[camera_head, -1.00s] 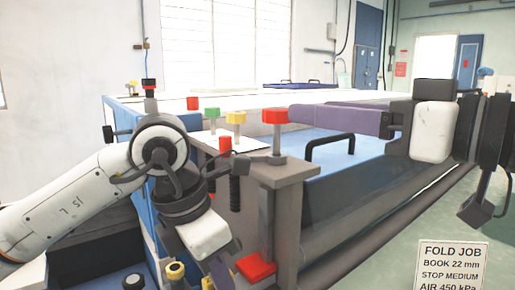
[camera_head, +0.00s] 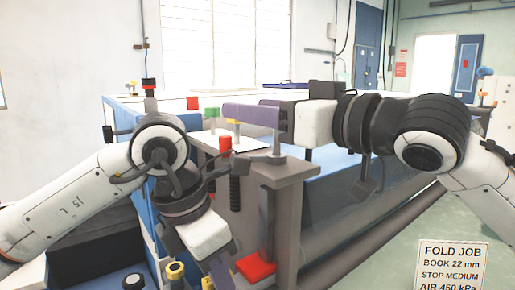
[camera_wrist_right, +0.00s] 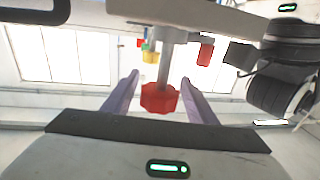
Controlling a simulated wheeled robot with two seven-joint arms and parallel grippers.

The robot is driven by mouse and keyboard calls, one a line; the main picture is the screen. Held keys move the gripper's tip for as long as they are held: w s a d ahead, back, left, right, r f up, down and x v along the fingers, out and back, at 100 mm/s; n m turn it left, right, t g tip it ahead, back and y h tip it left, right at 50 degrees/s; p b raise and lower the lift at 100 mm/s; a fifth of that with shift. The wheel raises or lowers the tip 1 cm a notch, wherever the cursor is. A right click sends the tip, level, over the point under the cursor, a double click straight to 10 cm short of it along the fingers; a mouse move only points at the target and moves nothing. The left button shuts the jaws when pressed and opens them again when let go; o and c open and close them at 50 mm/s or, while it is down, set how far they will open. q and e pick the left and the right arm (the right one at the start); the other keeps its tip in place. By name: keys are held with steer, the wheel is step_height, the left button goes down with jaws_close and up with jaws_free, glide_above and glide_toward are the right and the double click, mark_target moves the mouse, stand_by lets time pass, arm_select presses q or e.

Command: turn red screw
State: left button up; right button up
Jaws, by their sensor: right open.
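The red screw (camera_wrist_right: 160,98) has a red lobed head on a grey shaft. In the right wrist view it sits between the two purple fingers of my right gripper (camera_wrist_right: 160,80), with a gap on each side. The gripper is open. In the head view my right gripper (camera_head: 227,112) reaches in from the right, and its finger hides the screw's head. The grey shaft (camera_head: 277,142) shows below it, standing on the grey bracket (camera_head: 285,171). My left gripper (camera_head: 216,272) hangs low at the left; its fingers are too unclear to read.
Green (camera_head: 211,113) and yellow (camera_head: 235,121) knobs stand close by, partly behind my right finger. Another red knob (camera_head: 225,143) is on the machine front, and a red pad (camera_head: 255,267) lies below. A sign (camera_head: 453,264) stands at the lower right.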

steer(key=shift+c, duration=0.4)
steer(key=c, duration=1)
steer(key=shift+a+f+h, duration=0.1)
steer(key=shift+h, duration=0.2)
steer(key=shift+w+m+t+h, duration=0.1)
steer(key=shift+m+t+h, duration=0.9)
steer(key=shift+t+h, duration=0.1)
steer(key=m+t+h, duration=0.1)
steer(key=h, duration=0.1)
steer(key=d+m+h, duration=0.1)
steer(key=m+h, duration=0.1)
steer(key=m+t+h, duration=0.1)
steer(key=h, duration=0.1)
steer(key=shift+w+d+m+t, duration=0.3)
steer(key=shift+w+d, duration=0.05)
steer(key=m+h, duration=0.1)
steer(key=h, duration=0.2)
steer(key=d+m+h, duration=0.1)
steer(key=m+h, duration=0.1)
steer(key=shift+w+d+m+h, duration=0.1)
steer(key=shift+d+m+h, duration=0.05)
steer(key=shift+m+h, duration=0.2)
steer(key=shift+d+m+g+h, duration=0.3)
steer(key=shift+m+h, duration=0.55)
steer(key=shift+h, duration=0.5)
steer(key=shift+d+m+g+h, duration=0.2)
steer(key=shift+d+m+h, duration=0.15)
steer(key=shift+m+h, duration=0.7)
steer(key=shift+h, duration=0.45)
